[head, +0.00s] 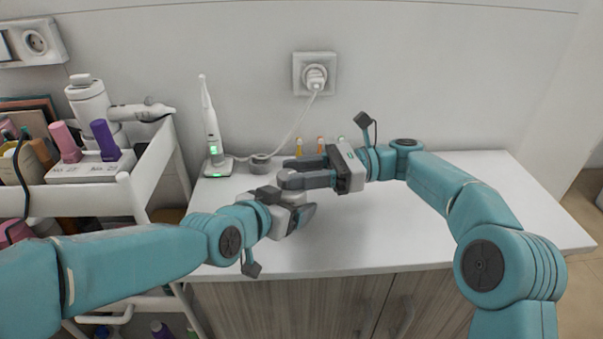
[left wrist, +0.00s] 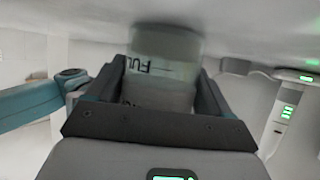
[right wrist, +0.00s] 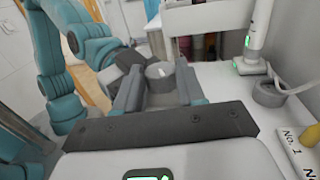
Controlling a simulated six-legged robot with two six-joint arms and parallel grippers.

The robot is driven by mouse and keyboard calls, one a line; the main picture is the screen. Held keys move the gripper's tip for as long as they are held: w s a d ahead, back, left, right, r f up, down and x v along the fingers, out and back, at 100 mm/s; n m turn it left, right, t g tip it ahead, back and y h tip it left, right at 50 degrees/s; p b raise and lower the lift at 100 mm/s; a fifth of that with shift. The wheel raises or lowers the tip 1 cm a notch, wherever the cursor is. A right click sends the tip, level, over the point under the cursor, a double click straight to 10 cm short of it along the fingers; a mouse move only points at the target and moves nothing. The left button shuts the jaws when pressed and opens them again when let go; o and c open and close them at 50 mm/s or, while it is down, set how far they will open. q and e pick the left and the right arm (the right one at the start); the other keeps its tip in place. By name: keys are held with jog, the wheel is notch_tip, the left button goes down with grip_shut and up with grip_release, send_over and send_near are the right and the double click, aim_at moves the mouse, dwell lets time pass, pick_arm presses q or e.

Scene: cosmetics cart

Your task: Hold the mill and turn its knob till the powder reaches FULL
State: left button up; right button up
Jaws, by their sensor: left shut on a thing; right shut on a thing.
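The mill (left wrist: 160,90) is a pale, translucent cylinder between the fingers of my left gripper (left wrist: 163,78). Its FULL mark and line appear upside down in the left wrist view; I cannot tell the powder level. In the right wrist view, a grey round knob (right wrist: 160,72) with a small pale spot on top sits between the fingers of my right gripper (right wrist: 160,88), shut on it. In the head view, my left gripper (head: 300,208) and my right gripper (head: 303,172) meet above the white table and hide most of the mill.
A white toothbrush-like device (head: 210,125) with a green light stands at the table's back left. A grey ring (head: 258,163) and small bottles (head: 299,147) are at the back. A white cart (head: 155,165) stands left. The table's right side (head: 480,190) is clear.

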jog(key=shift+w+n+g, duration=0.2)
jog(key=shift+n+g, duration=0.4)
jog(key=shift+g, duration=0.3)
jog(key=shift+s, duration=0.1)
jog(key=o, duration=0.8)
jog(key=shift+r, duration=0.1)
